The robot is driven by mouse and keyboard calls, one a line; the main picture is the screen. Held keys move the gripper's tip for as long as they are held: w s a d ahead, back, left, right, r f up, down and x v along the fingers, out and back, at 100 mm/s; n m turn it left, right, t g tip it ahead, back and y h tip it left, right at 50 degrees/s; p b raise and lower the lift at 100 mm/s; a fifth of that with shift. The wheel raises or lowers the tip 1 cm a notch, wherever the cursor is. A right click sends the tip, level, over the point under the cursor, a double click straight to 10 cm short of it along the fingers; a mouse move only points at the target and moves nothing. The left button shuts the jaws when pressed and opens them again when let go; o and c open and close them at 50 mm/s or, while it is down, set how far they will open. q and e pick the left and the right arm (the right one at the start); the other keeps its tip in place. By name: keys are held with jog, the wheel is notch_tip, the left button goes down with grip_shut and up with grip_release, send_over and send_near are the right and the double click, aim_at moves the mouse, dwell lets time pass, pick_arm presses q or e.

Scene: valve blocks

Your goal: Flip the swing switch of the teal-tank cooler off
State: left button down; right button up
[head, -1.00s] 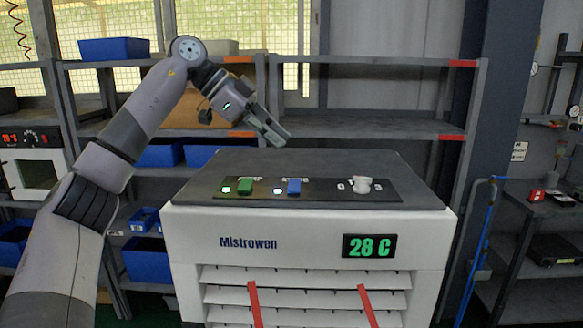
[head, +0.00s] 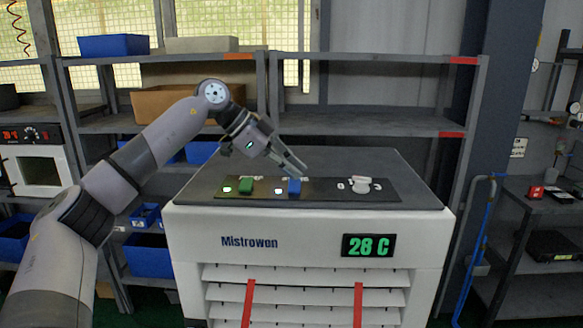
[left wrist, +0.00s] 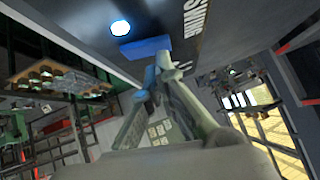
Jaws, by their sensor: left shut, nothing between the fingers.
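The cooler (head: 205,231) is a white unit with a dark top, marked Mistrowen, its display reading 28 C. No teal tank shows. On its panel are a green switch (head: 246,187) and a blue switch (head: 294,188), each with a lit lamp to its left. In the left wrist view the blue switch (left wrist: 147,48) lies beside a lit lamp and partly seen lettering that looks like SWING upside down. My left gripper (head: 302,169) is shut and empty, its fingertips just above and behind the blue switch; contact cannot be told. My right gripper is out of view.
A white knob (head: 361,185) stands on the panel's right. Red strips (head: 357,303) hang on the front louvres. Grey shelves (head: 350,121) with boxes and blue bins stand behind. The space above the panel's right side is clear.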

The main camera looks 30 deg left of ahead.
pick_arm(q)
jog(key=shift+w+a+f+p, duration=0.1)
jog(key=shift+w+f+p, duration=0.05)
jog(key=shift+p, duration=0.25)
jog(key=shift+f, duration=0.15)
jog(key=shift+a, duration=0.1)
